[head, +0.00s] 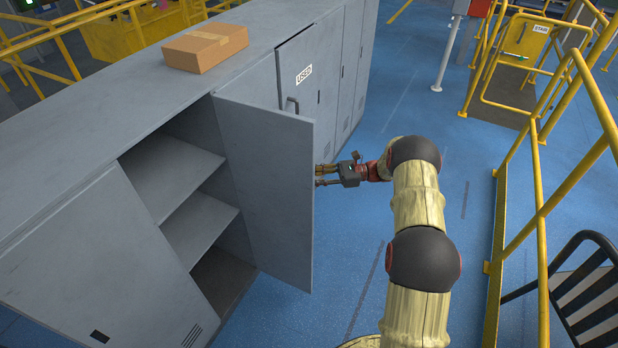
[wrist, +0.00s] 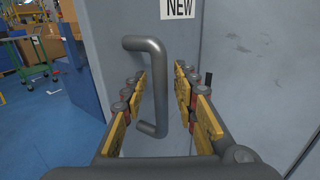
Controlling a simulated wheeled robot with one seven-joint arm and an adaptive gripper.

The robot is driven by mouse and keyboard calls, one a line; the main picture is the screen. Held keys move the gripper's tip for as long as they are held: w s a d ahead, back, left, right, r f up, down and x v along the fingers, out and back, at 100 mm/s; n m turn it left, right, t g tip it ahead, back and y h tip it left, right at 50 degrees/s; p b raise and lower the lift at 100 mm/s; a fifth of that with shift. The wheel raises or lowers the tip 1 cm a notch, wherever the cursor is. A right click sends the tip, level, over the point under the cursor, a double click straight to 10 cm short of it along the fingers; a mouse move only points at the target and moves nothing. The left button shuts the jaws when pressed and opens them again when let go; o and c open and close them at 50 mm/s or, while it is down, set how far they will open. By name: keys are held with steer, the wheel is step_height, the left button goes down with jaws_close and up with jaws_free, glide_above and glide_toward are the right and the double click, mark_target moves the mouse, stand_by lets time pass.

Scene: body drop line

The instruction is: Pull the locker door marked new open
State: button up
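The locker door marked NEW (head: 265,190) stands swung out from the grey locker row in the head view, its inner face toward the camera and shelves exposed beside it. In the wrist view its outer face carries the NEW label (wrist: 178,8) and a grey bar handle (wrist: 156,88). My gripper (head: 322,176) is at the door's outer side, partly hidden by its free edge. In the wrist view the open fingers stand on either side of the handle, with gaps showing; I see no firm contact.
The door marked USED (head: 304,75) is shut farther along the row. A cardboard box (head: 206,47) lies on the locker top. Yellow railings (head: 540,200) and a dark chair (head: 585,285) stand at the right. Blue floor (head: 360,230) lies clear between lockers and railings.

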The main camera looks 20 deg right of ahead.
steer(key=v, duration=1.2)
stand_by(0.6)
